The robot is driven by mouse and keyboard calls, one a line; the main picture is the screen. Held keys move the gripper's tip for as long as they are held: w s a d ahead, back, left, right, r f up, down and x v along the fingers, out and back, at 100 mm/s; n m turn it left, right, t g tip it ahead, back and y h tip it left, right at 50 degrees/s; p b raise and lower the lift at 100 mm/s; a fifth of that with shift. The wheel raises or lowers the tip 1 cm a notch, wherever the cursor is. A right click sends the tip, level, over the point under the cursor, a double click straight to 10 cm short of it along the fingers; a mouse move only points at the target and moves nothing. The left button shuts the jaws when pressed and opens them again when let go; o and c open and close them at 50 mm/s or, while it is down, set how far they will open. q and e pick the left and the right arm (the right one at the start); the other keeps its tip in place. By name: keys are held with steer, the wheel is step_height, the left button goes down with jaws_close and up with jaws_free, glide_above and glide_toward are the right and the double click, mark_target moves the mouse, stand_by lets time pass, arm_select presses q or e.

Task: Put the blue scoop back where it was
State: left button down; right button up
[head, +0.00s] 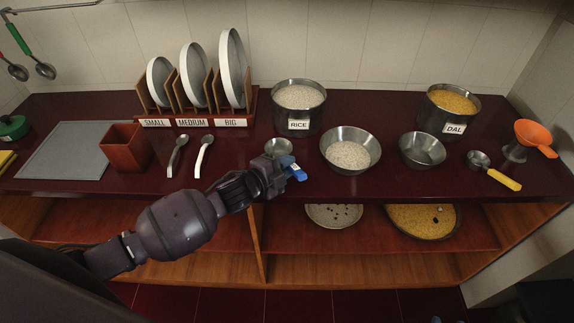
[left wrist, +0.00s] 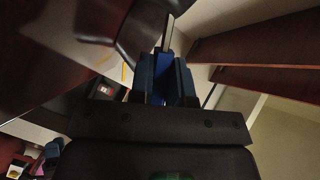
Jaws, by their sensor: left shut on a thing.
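My left gripper (head: 287,163) reaches over the front of the dark red counter, shut on the blue handle of the scoop (head: 297,170). The scoop's round metal bowl (head: 278,147) shows just behind the gripper, below the rice pot and left of the bowl of rice. I cannot tell whether the scoop touches the counter. In the left wrist view the blue handle (left wrist: 164,78) lies between the two fingers, with a thin metal part beyond it. The rice pot (head: 299,103), labelled RICE, stands at the back of the counter. My right gripper is not in view.
A steel bowl of rice (head: 348,151) stands right of the gripper, beside an empty bowl (head: 422,151). The dal pot (head: 452,103), yellow-handled scoop (head: 494,170) and orange funnel (head: 534,136) are farther right. Two spoons (head: 203,157) lie left.

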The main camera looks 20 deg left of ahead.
arm_select(q)
steer(key=shift+f, duration=0.15)
steer(key=c, duration=1.1)
jaws_free()
steer(key=shift+s+a+r, duration=0.1)
steer(key=shift+s+r, duration=0.05)
steer(key=shift+r, duration=0.05)
steer(key=v, duration=1.2)
steer(key=s+a+f+n+y, duration=0.2)
steer(key=s+f+n, duration=0.2)
steer(key=s+n, duration=0.1)
steer(key=s+a+f+n+g+y, duration=0.1)
steer(key=s+a+f+n+y, duration=0.1)
steer(key=n, duration=0.5)
steer(key=s+a+f+n+g+y, duration=0.1)
steer(key=s+a+f+n+y, duration=0.1)
steer(key=s+f+n+y, duration=0.2)
steer(key=shift+s+f+n, duration=0.65)
steer(key=shift+s, duration=0.3)
steer(key=shift+s+f+n, duration=0.65)
steer(key=shift+s+f, duration=0.05)
steer(key=shift+s, duration=0.2)
